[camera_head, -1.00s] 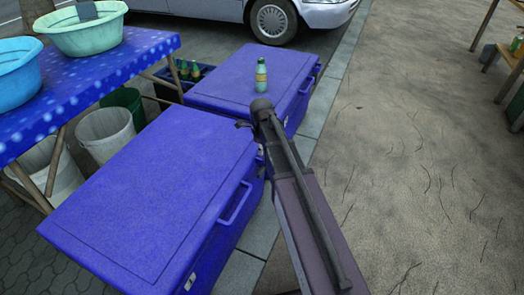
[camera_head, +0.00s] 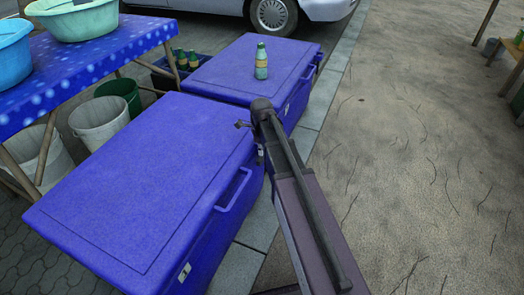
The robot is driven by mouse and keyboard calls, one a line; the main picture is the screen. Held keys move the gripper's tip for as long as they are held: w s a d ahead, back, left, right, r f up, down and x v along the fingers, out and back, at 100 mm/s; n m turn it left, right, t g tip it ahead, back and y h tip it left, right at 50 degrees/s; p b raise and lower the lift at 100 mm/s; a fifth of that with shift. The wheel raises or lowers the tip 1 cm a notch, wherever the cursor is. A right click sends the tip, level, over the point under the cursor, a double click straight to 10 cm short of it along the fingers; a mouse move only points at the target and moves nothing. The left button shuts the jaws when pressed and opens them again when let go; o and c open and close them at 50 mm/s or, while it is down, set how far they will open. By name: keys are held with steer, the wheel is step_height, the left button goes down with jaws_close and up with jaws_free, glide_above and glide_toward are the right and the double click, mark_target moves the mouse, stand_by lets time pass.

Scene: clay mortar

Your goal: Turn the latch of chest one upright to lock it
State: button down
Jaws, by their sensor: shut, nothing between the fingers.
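The nearer blue chest (camera_head: 140,185) stands at the lower left with its lid shut. My gripper (camera_head: 242,124) is shut and empty, at the far right corner of the nearer chest, partly hidden by my own arm. I cannot tell whether it touches the chest. I cannot make out the latch clearly; my arm covers part of that corner.
A green bottle (camera_head: 261,62) stands on the farther chest. A blue-clothed table (camera_head: 95,60) with basins is at the left, with buckets (camera_head: 98,120) and a bottle crate (camera_head: 165,80) near it. A car (camera_head: 240,8) is behind. Open ground (camera_head: 410,170) lies to the right.

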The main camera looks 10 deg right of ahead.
mark_target(260, 159)
steer(key=shift+f+b, duration=0.55)
steer(key=shift+f, duration=0.25)
steer(key=shift+s+a+f+t+h+b, duration=0.2)
steer(key=shift+s+f+t+h+b, duration=0.2)
steer(key=shift+t+h+b, duration=0.15)
steer(key=shift+s+a+f+t+h+b, duration=0.1)
steer(key=shift+f+t+h+b, duration=0.25)
steer(key=shift+t+b, duration=0.25)
steer(key=shift+f, duration=0.15)
